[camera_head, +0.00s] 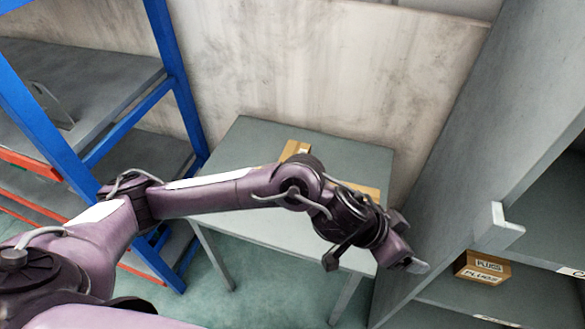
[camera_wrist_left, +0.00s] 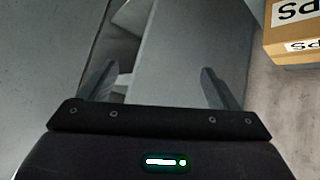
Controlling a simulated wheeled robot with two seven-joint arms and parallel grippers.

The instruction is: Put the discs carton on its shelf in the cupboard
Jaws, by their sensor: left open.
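No carton whose label reads discs can be made out. Two cardboard cartons stand on the grey table in the head view: one at the back (camera_head: 296,149), and one (camera_head: 363,190) partly hidden behind my left arm. The cupboard (camera_head: 545,215) stands at the right, with its shelf (camera_head: 470,300) partly in view. My left gripper (camera_head: 408,244) is open and empty, beyond the table's right side near the cupboard's grey panel. In the left wrist view the fingers (camera_wrist_left: 158,85) are apart, with grey surfaces beyond them. My right gripper is not in view.
A carton labelled PLUGS (camera_head: 482,268) sits on the cupboard shelf. A carton with a partly cut-off label ending in PS (camera_wrist_left: 290,30) is at the wrist view's upper right. A blue-framed rack (camera_head: 180,85) stands left.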

